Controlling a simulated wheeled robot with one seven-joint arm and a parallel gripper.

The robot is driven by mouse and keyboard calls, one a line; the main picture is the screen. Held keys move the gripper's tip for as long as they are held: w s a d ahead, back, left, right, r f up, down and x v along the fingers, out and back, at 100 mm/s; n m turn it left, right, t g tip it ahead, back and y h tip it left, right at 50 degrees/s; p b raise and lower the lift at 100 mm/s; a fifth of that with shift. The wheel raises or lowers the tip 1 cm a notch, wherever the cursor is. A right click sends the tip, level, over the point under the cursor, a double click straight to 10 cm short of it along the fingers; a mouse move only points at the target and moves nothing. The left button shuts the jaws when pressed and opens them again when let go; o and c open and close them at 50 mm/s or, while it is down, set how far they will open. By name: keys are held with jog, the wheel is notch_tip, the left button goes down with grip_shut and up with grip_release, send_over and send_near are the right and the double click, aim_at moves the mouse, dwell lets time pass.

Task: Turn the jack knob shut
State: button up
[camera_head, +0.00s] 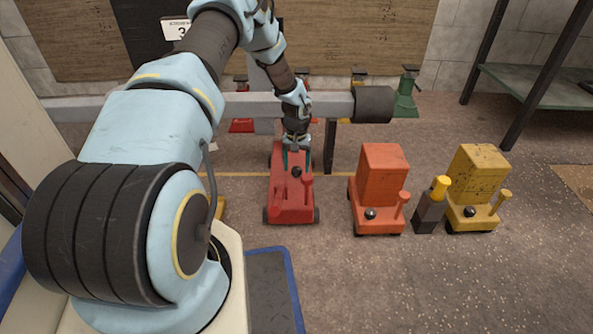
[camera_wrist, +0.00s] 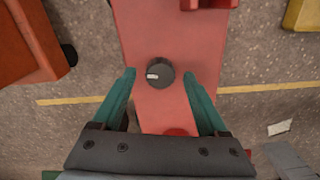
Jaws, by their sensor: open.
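The jack is a low red floor jack (camera_head: 290,200) standing on the floor in the middle of the head view. Its red body also fills the middle of the wrist view (camera_wrist: 165,40). On its top is a round black knob (camera_wrist: 160,73) with a white mark pointing left in the wrist view. My gripper (camera_wrist: 164,82) is open, with one green finger on each side of the knob and apart from it.
An orange machine (camera_head: 382,178) and a yellow one (camera_head: 478,178) stand right of the jack, with a dark post with a yellow top (camera_head: 432,205) between them. A grey beam (camera_head: 330,104) runs behind the jack. Open floor lies in front.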

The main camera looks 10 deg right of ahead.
jog(key=shift+f, duration=0.35)
jog(key=shift+c, duration=0.3)
grip_shut()
